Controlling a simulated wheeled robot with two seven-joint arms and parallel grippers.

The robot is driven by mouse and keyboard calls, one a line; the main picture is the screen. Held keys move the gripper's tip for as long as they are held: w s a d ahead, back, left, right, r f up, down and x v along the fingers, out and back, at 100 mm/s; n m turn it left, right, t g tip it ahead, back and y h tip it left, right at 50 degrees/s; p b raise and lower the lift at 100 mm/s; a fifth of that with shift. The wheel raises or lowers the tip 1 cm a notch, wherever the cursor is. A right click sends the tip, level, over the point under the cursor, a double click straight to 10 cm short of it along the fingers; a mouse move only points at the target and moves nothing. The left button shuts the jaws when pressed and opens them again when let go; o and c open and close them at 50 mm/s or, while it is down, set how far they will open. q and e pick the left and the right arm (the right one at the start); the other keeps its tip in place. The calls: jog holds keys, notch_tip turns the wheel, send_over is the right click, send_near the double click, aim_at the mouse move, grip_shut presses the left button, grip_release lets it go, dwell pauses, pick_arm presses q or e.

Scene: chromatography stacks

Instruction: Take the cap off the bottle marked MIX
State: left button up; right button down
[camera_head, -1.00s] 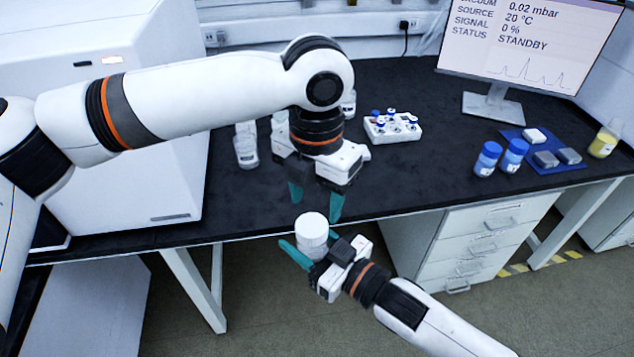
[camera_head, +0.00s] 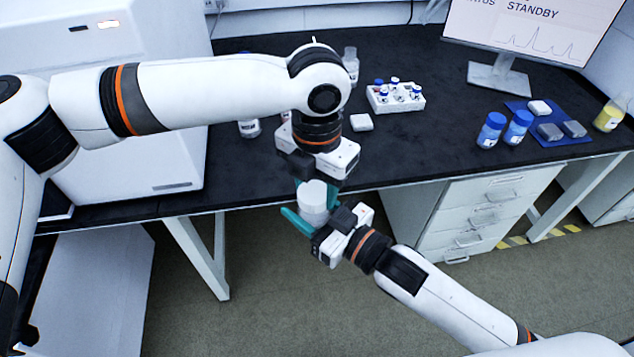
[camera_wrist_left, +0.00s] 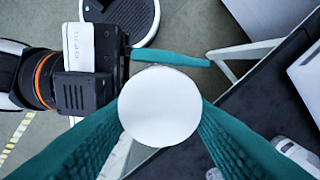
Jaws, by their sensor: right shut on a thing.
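A bottle with a wide white cap (camera_head: 313,191) is held upright in front of the bench edge. My right gripper (camera_head: 312,217) is shut around its body (camera_head: 316,214). Whatever label it has cannot be read. My left gripper (camera_head: 315,187) points down directly over the bottle. In the left wrist view the round cap (camera_wrist_left: 160,106) sits between the two teal left fingers, which are open on either side of it. My right gripper also shows there beside the bottle, with one finger (camera_wrist_left: 172,58) beyond it.
On the black bench (camera_head: 420,150) stand a white vial rack (camera_head: 396,98), a small white block (camera_head: 361,122), two blue-capped bottles (camera_head: 491,130) (camera_head: 517,127), a blue mat (camera_head: 570,138) and a monitor (camera_head: 520,35). A white instrument (camera_head: 130,120) fills the left.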

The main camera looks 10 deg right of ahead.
pick_arm(q)
jog(key=n, duration=0.3)
jog(key=shift+s+d+n, duration=0.2)
jog(key=shift+n, duration=0.2)
jog(key=n, duration=0.4)
jog(key=shift+w+n, duration=0.1)
jog(key=shift+n, duration=0.2)
jog(key=n, duration=0.7)
jog(key=shift+a, duration=0.25)
pick_arm(e)
jog(key=shift+a, duration=0.1)
pick_arm(q)
jog(key=n, duration=0.7)
jog(key=shift+a+r, duration=0.1)
jog(key=shift+a, duration=0.1)
jog(key=n, duration=0.7)
jog(key=shift+a, duration=0.1)
pick_arm(e)
jog(key=shift+s, duration=0.1)
pick_arm(q)
jog(key=n, duration=0.5)
jog(key=shift+a, duration=0.1)
jog(key=n, duration=0.7)
jog(key=shift+s, duration=0.3)
jog(key=n, duration=0.7)
jog(key=shift+r, duration=0.1)
jog(key=n, duration=0.5)
jog(key=shift+d, duration=0.2)
